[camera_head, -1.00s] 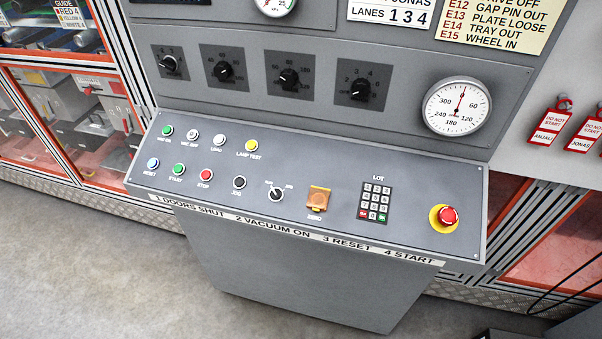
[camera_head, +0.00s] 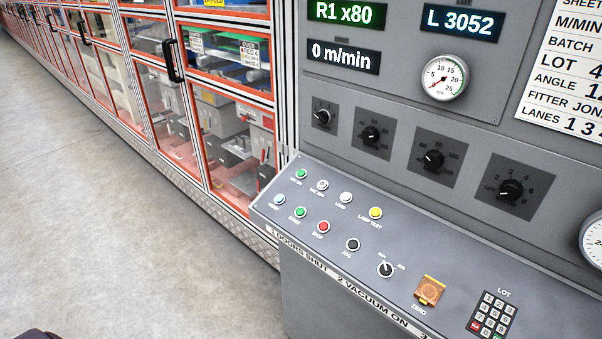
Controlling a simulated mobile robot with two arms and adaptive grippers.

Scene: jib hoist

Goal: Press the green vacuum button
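The green vacuum button (camera_head: 301,173) is at the left end of the upper button row on the sloping grey console (camera_head: 450,262). Its small label is hard to read now; in the earlier frame it seems to start with VAC. A second green button, start (camera_head: 299,212), sits just below it in the lower row. To the right of the vacuum button is a whitish button (camera_head: 322,185), also with a VAC label. Neither gripper can be made out in view. A dark shape at the bottom left edge is too cut off to identify.
The red stop button (camera_head: 323,227), white load button (camera_head: 346,197) and yellow lamp test button (camera_head: 376,212) are close by. Dark knobs (camera_head: 434,158) and a pressure gauge (camera_head: 443,77) are above. Glazed orange-framed cabinets (camera_head: 230,135) stand to the left; the floor (camera_head: 120,240) before them is clear.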

